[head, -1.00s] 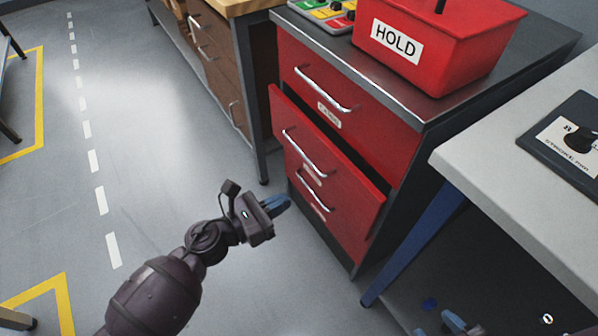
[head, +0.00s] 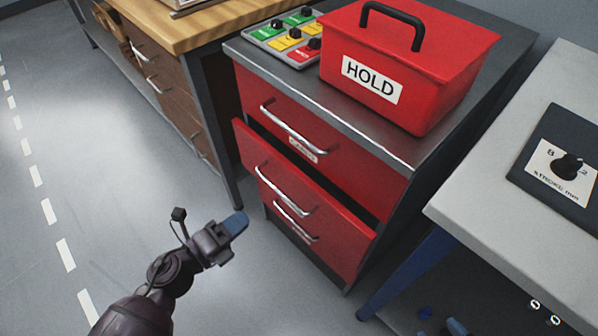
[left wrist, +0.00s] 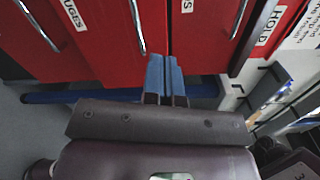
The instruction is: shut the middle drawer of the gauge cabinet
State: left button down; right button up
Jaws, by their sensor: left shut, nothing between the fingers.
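The gauge cabinet (head: 310,90) is red with a dark top and stands in the centre of the head view. Its middle drawer (head: 338,222) juts out, with a dark gap above its front. The top drawer (head: 345,160) looks flush. The bottom drawer's handle (head: 295,222) shows just under the middle drawer's handle (head: 283,190). My left gripper (head: 238,222) is shut and empty, in front of the cabinet to the left of the drawers. In the left wrist view its blue fingers (left wrist: 166,75) are together before red fronts. A blue tip at the bottom edge, probably my right gripper (head: 456,327), barely shows.
A red HOLD box (head: 410,70) and a button panel (head: 283,38) stand on the cabinet. A wood-topped bench (head: 215,25) is on the left, a grey table (head: 480,190) on the right. The floor (head: 110,200) at left is clear.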

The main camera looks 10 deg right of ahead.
pick_arm(q)
jog(key=n, duration=0.1)
jog(key=n+b, duration=0.2)
send_near(296, 177)
jog(key=x, duration=0.6)
jog(key=shift+w+d+f, duration=0.15)
jog(key=shift+d+f, duration=0.15)
jog(key=shift+d, duration=0.05)
jog(key=shift+w+d+r, duration=0.1)
jog(key=shift+w+d, duration=0.15)
jog(key=shift+d, duration=0.1)
jog(key=shift+w+d, duration=0.1)
jog(key=shift+d, duration=0.05)
jog(key=x, duration=0.3)
jog(key=shift+w+d, duration=0.15)
jog(key=shift+d, duration=0.1)
jog(key=shift+w+d, duration=0.15)
jog(key=shift+d, duration=0.05)
jog(key=shift+r, duration=0.2)
